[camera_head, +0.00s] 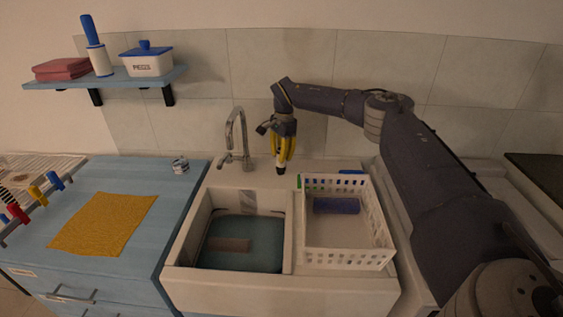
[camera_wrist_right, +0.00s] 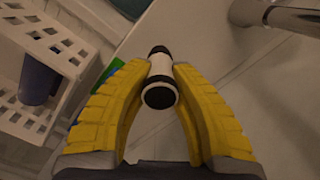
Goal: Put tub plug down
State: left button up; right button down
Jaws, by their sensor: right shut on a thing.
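My right gripper (camera_head: 283,158) points down behind the sink, to the right of the faucet. Its yellow fingers are shut on the tub plug (camera_head: 281,170), a small piece with black ends and a white middle. In the right wrist view the plug (camera_wrist_right: 161,72) sits between the two fingertips (camera_wrist_right: 161,66). Whether its lower end touches the counter is unclear. The sink basin (camera_head: 198,212) is in front and to the left, with dark teal water and a brownish block in it. My left gripper is not in view.
The chrome faucet (camera_head: 245,140) stands close to the left of the gripper. A white perforated basket (camera_head: 350,257) with a dark blue cylinder (camera_head: 336,205) stands at the right front. The back ledge (camera_head: 255,175) is mostly clear. A yellow cloth (camera_head: 103,224) lies on the blue counter.

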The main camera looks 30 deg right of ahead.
jog(key=shift+f, duration=1.35)
jog(key=shift+f, duration=0.1)
jog(key=c, duration=1.3)
grip_release()
jog(key=r, duration=1.2)
jog(key=shift+d, duration=0.4)
